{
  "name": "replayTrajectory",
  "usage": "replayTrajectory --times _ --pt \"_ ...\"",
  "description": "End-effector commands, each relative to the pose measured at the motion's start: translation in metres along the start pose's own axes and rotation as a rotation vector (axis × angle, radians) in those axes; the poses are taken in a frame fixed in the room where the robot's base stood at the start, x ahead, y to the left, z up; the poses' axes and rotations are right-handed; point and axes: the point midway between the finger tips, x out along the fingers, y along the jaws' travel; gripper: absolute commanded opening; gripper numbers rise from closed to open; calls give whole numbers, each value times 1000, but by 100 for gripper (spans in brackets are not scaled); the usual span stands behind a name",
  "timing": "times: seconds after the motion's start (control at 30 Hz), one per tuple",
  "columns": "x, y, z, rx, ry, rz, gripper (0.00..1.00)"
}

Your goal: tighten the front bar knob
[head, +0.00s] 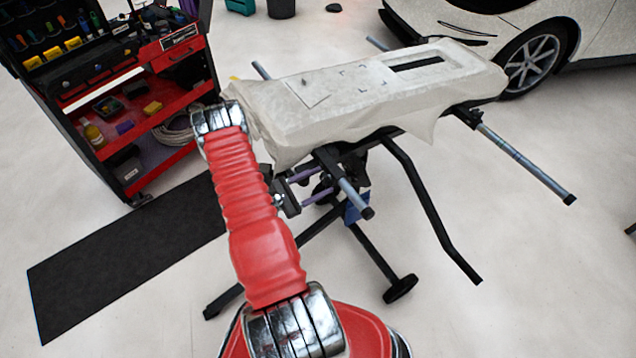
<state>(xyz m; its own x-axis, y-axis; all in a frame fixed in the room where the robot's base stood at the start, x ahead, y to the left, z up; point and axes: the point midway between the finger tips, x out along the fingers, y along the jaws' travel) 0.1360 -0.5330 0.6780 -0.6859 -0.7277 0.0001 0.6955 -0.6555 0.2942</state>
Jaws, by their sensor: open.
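A wrapping stand holds a pale, film-draped car panel (370,85). The front bar (350,192), a grey tube with a black end cap, sticks out below the panel's near edge. A black clamp (328,160) sits at its inner end. My gripper (322,184) shows just right of my red arm, with two purplish fingers apart and pointing right, under the panel and close to the front bar. Dark parts lie around the fingertips; I cannot make out the front bar knob among them, nor whether the fingers touch it. My red arm hides part of the gripper's body.
Another grey bar (525,163) and a bent black leg (425,200) stick out to the right. A black stand foot (400,288) rests on the floor. A red and black tool cart (130,90) and dark mat (130,255) are left. A white car (580,20) stands behind.

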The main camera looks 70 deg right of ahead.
Motion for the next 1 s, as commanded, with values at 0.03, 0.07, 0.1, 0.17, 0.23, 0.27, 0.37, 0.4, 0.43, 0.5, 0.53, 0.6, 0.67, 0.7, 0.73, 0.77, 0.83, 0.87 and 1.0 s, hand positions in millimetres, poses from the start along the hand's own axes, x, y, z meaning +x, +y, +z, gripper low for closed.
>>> replayTrajectory --times 0.03,0.07,0.1,0.17,0.23,0.27,0.37,0.4,0.43,0.5,0.53,0.6,0.67,0.7,0.73,0.77,0.83,0.87,1.0 --pt "0 0 0 0 0 0 56" --pt "0 0 0 0 0 0 56" --pt "0 0 0 0 0 0 56" --pt "0 0 0 0 0 0 56" --pt "-2 0 0 0 0 1 56" --pt "-3 0 0 0 0 1 56" --pt "-10 1 0 -1 1 2 56" --pt "-14 1 0 -1 1 2 56" --pt "-18 1 0 -1 1 3 56" --pt "-27 1 0 -1 1 3 56" --pt "-31 1 0 -1 1 3 56" --pt "-42 1 -1 -1 1 4 56" --pt "-51 1 -1 -1 1 4 56" --pt "-57 1 -1 -1 1 4 56" --pt "-62 1 -1 -1 1 4 56" --pt "-66 1 -1 -1 1 4 56" --pt "-77 1 -1 0 1 4 56" --pt "-82 1 -1 0 1 4 56" --pt "-103 1 -1 0 1 4 56"
